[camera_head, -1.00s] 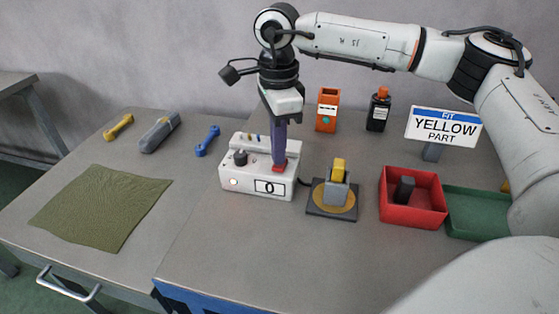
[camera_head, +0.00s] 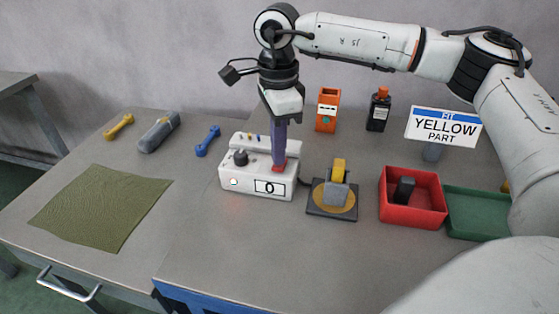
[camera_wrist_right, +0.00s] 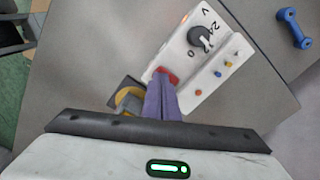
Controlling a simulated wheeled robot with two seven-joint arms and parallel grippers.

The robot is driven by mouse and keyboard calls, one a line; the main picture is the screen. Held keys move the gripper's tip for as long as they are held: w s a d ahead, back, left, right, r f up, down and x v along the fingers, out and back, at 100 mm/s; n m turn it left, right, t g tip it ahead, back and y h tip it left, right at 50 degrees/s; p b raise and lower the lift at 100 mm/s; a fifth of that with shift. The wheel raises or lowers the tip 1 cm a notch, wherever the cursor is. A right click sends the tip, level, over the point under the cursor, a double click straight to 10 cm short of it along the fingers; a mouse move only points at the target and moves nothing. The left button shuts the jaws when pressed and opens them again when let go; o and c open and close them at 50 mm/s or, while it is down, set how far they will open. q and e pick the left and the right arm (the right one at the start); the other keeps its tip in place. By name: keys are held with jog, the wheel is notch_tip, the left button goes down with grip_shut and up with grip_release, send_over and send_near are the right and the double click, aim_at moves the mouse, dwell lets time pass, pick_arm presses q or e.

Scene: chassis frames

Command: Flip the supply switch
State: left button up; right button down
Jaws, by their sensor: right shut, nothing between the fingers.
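The white supply box (camera_head: 240,184) stands on the table with a black knob, a small lit lamp and a display reading 0. Its red switch (camera_head: 279,168) is at the right end of the box top. My right gripper (camera_head: 279,163) is shut and empty, pointing down with its purple fingertips at the red switch. The right wrist view shows the fingers (camera_wrist_right: 164,88) at the red switch (camera_wrist_right: 167,76), partly covering it. I cannot tell whether they press on it. My left gripper is not in view.
A grey fixture with a yellow part (camera_head: 338,170) stands right of the box. Further right are a red bin (camera_head: 412,217), a green tray (camera_head: 475,232) and a sign (camera_head: 443,127). A green cloth (camera_head: 100,208) lies left.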

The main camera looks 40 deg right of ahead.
jog(key=shift+f+b, duration=0.6)
jog(key=shift+f, duration=0.3)
dwell(0.4)
jog(key=shift+r, duration=0.1)
jog(key=shift+r+p, duration=2.6)
jog(key=shift+r, duration=0.85)
